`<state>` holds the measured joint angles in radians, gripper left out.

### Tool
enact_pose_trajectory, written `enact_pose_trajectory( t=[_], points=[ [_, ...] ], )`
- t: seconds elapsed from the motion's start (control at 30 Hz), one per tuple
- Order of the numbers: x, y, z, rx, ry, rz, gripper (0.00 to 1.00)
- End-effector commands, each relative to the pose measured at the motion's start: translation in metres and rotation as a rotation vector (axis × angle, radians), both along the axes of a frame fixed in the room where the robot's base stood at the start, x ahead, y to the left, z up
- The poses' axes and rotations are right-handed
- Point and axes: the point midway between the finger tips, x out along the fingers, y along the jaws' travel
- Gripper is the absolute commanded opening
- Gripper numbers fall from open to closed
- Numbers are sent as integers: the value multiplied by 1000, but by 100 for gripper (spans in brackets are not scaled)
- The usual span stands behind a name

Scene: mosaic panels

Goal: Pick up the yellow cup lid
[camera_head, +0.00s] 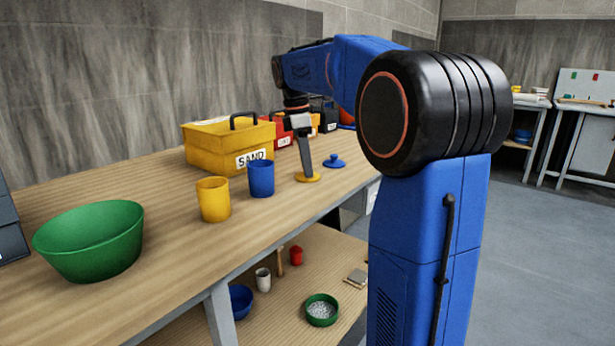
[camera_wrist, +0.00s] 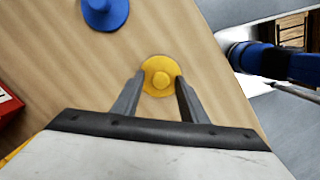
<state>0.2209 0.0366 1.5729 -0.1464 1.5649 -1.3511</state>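The yellow cup lid (camera_head: 308,177) lies flat on the wooden workbench, near its front edge. In the wrist view the yellow lid (camera_wrist: 160,76) shows its round knob, and my gripper's fingers (camera_wrist: 158,82) stand apart with the knob between and just ahead of their tips. My gripper (camera_head: 305,165) points down at the lid in the head view. The fingers are open, and a gap shows between each finger and the knob. Whether the fingertips touch the lid's rim I cannot tell. The yellow cup (camera_head: 213,200) stands upright and uncovered to the left.
A blue lid (camera_head: 334,161) lies just beyond the yellow lid. A blue cup (camera_head: 261,179) stands to the left. A yellow SAND box (camera_head: 205,148) and a red box (camera_head: 283,133) stand behind. A green bowl (camera_head: 92,240) is at far left.

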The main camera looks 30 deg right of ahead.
Motion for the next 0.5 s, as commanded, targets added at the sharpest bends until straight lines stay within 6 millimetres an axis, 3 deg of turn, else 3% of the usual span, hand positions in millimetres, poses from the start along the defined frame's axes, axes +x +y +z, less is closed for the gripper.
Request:
enact_pose_trajectory(
  t=[0.27, 0.43, 0.5],
  points=[
    [0, 0, -3, 0, 0, 0, 39],
    [0, 0, -3, 0, 0, 0, 3],
    [0, 0, -3, 0, 0, 0, 0]
  ],
)
